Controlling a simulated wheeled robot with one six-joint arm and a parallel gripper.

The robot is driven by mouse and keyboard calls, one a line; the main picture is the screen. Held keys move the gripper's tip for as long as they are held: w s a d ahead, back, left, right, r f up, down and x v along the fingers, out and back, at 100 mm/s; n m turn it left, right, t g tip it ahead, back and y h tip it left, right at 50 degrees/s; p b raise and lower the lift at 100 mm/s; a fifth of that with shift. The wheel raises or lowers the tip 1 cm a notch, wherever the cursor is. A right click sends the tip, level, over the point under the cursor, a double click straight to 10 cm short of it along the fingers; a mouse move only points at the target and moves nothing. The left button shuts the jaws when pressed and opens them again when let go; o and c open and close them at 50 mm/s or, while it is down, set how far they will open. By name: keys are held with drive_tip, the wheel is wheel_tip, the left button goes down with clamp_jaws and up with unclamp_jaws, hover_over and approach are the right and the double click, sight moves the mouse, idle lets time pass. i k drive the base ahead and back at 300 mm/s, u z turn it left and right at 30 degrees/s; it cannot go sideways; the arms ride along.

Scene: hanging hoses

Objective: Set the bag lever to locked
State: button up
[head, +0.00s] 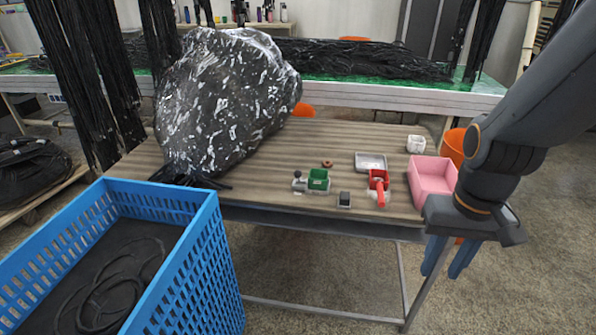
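A large black plastic bag (225,100) with pale glints stands on the left of the wooden table (270,139). I cannot tell for sure which part is the bag lever. A small grey device with a black knob (298,181) sits near the table's front edge, touching or close beside a green box (318,180). A red part with a handle (379,190) stands further right. The lock setting of either is too small to read. My gripper (442,275) hangs at the table's right front corner, blue fingers down and apart, with nothing visible between them.
A pink bin (433,172), a grey tray (371,161), a white box (416,144), a small dark block (344,199) and a red ring (327,164) are on the table. A blue crate (190,280) with hoses stands front left. An orange bucket (454,146) is behind my arm.

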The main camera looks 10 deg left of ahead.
sight(297, 174)
drive_tip(key=u, duration=0.5)
drive_tip(key=k, duration=0.6)
drive_tip(key=u, duration=0.55)
drive_tip(key=i, duration=1.2)
drive_tip(key=z, duration=0.45)
